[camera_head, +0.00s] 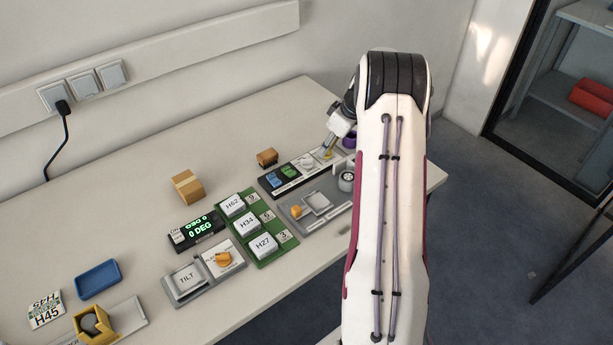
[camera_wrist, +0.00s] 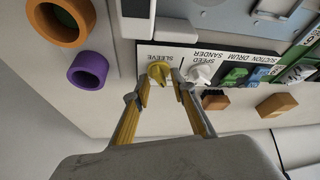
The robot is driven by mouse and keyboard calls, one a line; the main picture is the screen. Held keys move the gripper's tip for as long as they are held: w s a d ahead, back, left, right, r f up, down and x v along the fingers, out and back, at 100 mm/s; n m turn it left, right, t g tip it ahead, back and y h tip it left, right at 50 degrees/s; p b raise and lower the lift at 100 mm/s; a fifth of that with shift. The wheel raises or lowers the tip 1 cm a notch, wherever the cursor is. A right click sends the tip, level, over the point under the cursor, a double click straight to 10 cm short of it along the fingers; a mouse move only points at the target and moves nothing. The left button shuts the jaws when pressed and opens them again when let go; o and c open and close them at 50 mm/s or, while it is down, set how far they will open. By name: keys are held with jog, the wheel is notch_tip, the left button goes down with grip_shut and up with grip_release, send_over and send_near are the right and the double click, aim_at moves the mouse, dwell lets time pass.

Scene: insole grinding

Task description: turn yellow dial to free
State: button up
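The yellow dial (camera_wrist: 158,71) sits on a white panel marked SLEEVE in the wrist view. It also shows small in the head view (camera_head: 327,154), at the right end of the black-framed control strip. My gripper (camera_wrist: 161,84) is open, with one finger on each side of the dial and the tips close to it. I cannot tell whether they touch it. The white SPEED dial (camera_wrist: 201,74) is just right of my right finger. The dial's position markings are too small to read.
Green and blue switches (camera_wrist: 236,75) lie along the same strip. A purple ring (camera_wrist: 88,70) and an orange ring (camera_wrist: 62,20) are at the left in the wrist view. A grey plate (camera_head: 300,219) and a green panel (camera_head: 262,203) stand near the strip. The back table is mostly clear.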

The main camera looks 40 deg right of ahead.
jog(key=shift+a+m+h, duration=0.15)
jog(key=shift+m+h, duration=0.75)
jog(key=shift+m, duration=1.6)
jog(key=shift+m+h, duration=0.4)
jog(key=shift+m, duration=0.4)
jog(key=shift+w+a+m+g+h, duration=0.1)
jog(key=shift+m+g+h, duration=0.3)
jog(key=shift+m, duration=1.1)
jog(key=shift+a+m+g+h, duration=0.15)
jog(key=shift+m+h, duration=0.45)
jog(key=shift+m, duration=0.9)
jog(key=v, duration=0.8)
jog(key=s+a+f+n+g+y, duration=0.1)
jog(key=s+a+f+g, duration=0.1)
jog(key=s+a, duration=0.3)
jog(key=s+a+r+n, duration=0.1)
jog(key=s+a+r, duration=0.3)
jog(key=a, duration=0.3)
jog(key=s+a+r+n+y, duration=0.1)
jog(key=s+a+r+n, duration=0.1)
jog(key=s+a+r, duration=0.3)
jog(key=shift+s+a+r, duration=0.25)
jog(key=shift+s+a, duration=0.6)
jog(key=shift+s, duration=0.1)
